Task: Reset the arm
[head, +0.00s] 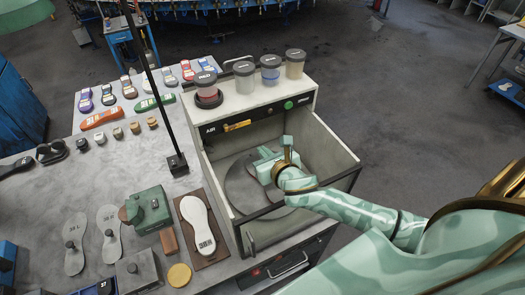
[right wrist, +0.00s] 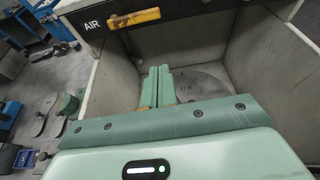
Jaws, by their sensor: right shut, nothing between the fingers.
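My right gripper (head: 262,163) is inside the open-topped grey box in the middle of the head view. Its arm comes in from the lower right. In the right wrist view its two green fingers (right wrist: 158,86) are side by side, shut and empty. They point into the box, over a round grey plate (right wrist: 200,84) that lies inside. The plate (head: 241,187) is partly hidden by my gripper in the head view. I cannot tell whether the fingers touch it. My left gripper is not in view.
The box has side walls (head: 338,150) and a black front panel marked AIR with a yellow handle (head: 237,125). Several lidded jars (head: 243,75) stand on its back ledge. Left, the bench holds soles, a green block (head: 150,208) and a black pole (head: 160,110).

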